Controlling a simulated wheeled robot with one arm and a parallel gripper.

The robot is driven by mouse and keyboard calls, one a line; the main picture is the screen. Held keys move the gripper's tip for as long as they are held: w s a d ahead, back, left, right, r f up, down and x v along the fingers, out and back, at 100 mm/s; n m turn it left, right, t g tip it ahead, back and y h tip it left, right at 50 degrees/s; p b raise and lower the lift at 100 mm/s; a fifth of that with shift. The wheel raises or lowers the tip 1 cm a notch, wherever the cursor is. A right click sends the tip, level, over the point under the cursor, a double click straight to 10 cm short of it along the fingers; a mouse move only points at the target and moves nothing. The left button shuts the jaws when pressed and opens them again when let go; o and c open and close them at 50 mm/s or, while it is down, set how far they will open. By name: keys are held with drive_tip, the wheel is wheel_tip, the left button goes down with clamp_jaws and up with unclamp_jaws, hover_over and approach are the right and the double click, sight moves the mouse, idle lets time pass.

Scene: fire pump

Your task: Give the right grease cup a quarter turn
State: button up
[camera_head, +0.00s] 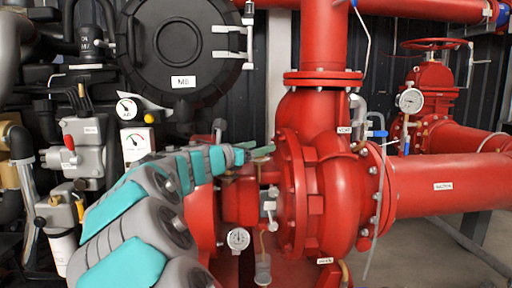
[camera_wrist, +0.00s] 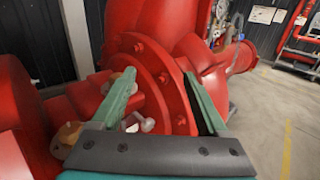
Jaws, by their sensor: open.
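My gripper (camera_wrist: 160,76) is open in the wrist view, its two green fingers spread wide in front of the red pump flange. It also shows in the head view (camera_head: 262,151), just left of the flange's upper part. A brass-coloured fitting (camera_wrist: 68,133), possibly a grease cup, sits left of the left finger. A small pale metal piece (camera_wrist: 147,124) shows low between the fingers, apart from both. The left finger hides part of the housing behind it. I cannot tell for sure which piece is the right grease cup.
The red pump casing (camera_head: 335,195) stands close to the fingers. A pressure gauge (camera_head: 238,239) and a clear cup (camera_head: 262,270) hang below. Dark pipes and a black round cover (camera_head: 183,48) crowd the left. Open floor (camera_wrist: 280,130) lies right of the pump.

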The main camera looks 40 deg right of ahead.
drive_tip(key=shift+s+a+r, duration=0.2)
drive_tip(key=shift+s+a, duration=0.7)
drive_tip(key=shift+s, duration=0.2)
drive_tip(key=shift+s+a+r, duration=0.15)
drive_tip(key=shift+s+a, duration=0.7)
drive_tip(key=shift+s, duration=0.2)
